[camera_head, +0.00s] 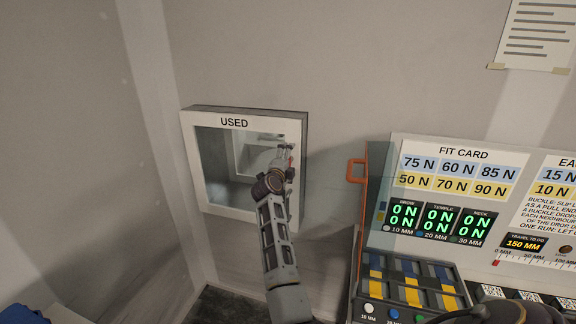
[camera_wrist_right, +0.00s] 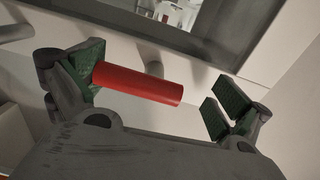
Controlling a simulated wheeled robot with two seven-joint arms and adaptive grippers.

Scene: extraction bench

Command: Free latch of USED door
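The USED door (camera_head: 243,209) is a white-framed window door on the wall, under a "USED" label (camera_head: 234,123); it looks closed. A small red latch handle (camera_head: 291,163) is at its right edge, partly hidden by my right gripper (camera_head: 283,158). In the right wrist view the latch is a red cylinder (camera_wrist_right: 140,83) between the fingers of my right gripper (camera_wrist_right: 160,90). Its left end is at or very near the left green pad, and a clear gap separates it from the right pads. The right gripper is open. My left gripper is not in view.
Right of the door stands a bench panel with a FIT CARD board (camera_head: 460,154), green displays (camera_head: 437,219) and an orange handle (camera_head: 356,171). A block of blue and yellow strips (camera_head: 412,284) is in front. The wall left of the door is bare.

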